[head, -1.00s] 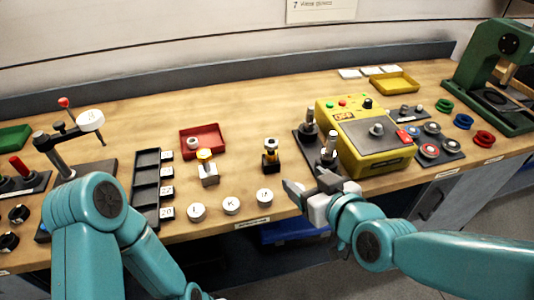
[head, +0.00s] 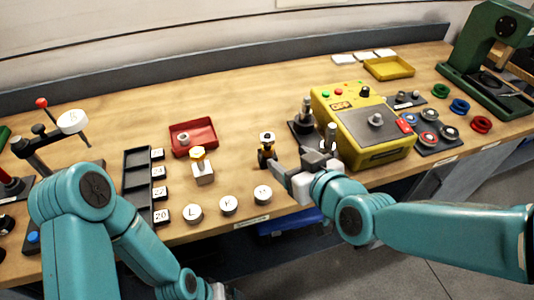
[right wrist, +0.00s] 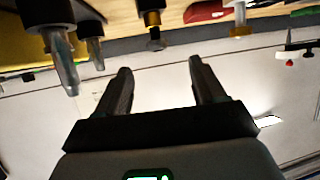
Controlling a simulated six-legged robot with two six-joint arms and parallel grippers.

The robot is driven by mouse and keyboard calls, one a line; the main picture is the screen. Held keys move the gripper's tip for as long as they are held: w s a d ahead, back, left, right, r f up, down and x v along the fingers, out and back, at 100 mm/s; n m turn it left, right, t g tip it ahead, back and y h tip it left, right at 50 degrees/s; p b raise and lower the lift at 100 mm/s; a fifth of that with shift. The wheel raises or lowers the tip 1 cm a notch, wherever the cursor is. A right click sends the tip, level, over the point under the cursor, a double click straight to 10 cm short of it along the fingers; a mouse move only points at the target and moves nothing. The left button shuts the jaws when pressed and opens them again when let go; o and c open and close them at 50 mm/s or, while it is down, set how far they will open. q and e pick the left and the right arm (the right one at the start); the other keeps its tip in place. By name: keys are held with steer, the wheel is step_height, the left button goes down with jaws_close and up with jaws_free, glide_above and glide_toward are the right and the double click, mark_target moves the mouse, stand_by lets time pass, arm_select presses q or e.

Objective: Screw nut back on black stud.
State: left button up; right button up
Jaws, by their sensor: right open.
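The black stud (head: 265,158) stands upright near the bench's front edge, with a brass-coloured band and a grey nut-like piece (head: 267,137) at its top. In the right wrist view, which looks upside down, the stud (right wrist: 151,6) hangs from the top edge, its grey piece (right wrist: 156,44) at the end. My right gripper (head: 288,163) is open and empty just right of the stud. It also shows in the right wrist view (right wrist: 160,78), with nothing between the fingers. My left gripper is out of view below the head picture.
A red tray (head: 208,147) holds a grey ring-like part (head: 184,139). A pale block (head: 203,173) with a yellow top stands left of the stud. Metal posts (head: 306,112) and a yellow box (head: 370,140) stand close on the right. White round caps (head: 228,204) line the front edge.

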mark_target(268, 145)
steer(key=p+x, duration=0.1)
steer(key=x, duration=0.8)
steer(key=shift+w+f, duration=0.15)
steer(key=shift+w, duration=0.1)
steer(key=shift+s, duration=0.15)
steer(key=x, duration=0.3)
steer(key=p+x, duration=0.1)
steer(key=shift+w+d+f, duration=0.1)
steer(key=shift+w+d, duration=0.1)
steer(key=shift+w, duration=0.15)
steer(key=shift+w+a+f, duration=0.2)
steer(key=shift+w, duration=0.15)
steer(key=shift+r, duration=0.1)
jaws_close()
